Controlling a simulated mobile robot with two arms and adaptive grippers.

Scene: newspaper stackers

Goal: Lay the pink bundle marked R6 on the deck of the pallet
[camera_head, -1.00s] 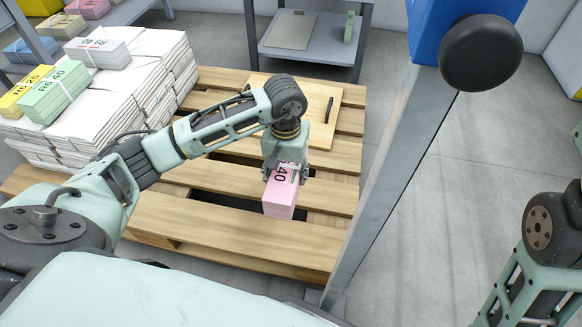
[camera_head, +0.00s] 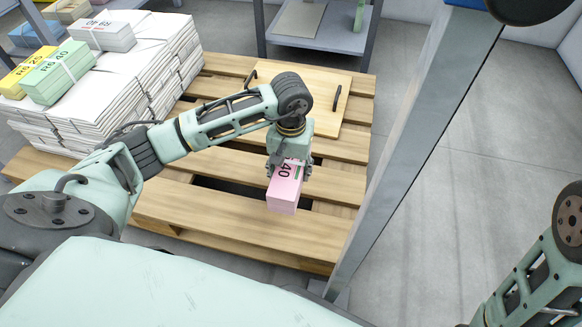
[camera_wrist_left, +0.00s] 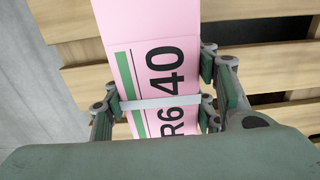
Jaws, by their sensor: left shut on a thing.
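The pink bundle (camera_head: 285,192) hangs in my left gripper (camera_head: 289,171) over the wooden pallet (camera_head: 215,212). In the left wrist view the bundle (camera_wrist_left: 150,60) shows R6 and 40 in black, a green stripe and a pale strap. The fingers of my left gripper (camera_wrist_left: 160,107) are closed on its two sides. Pallet slats (camera_wrist_left: 83,87) show below it. I cannot tell whether its underside touches the deck. My right arm shows at the lower right, but its gripper is out of view.
White newspaper stacks (camera_head: 140,75) fill the pallet's left part, with a green bundle (camera_head: 58,72), a yellow bundle (camera_head: 15,80) and a white bundle (camera_head: 105,32) on top. A board with handles (camera_head: 315,85) lies at the back. A grey post (camera_head: 415,140) stands at right.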

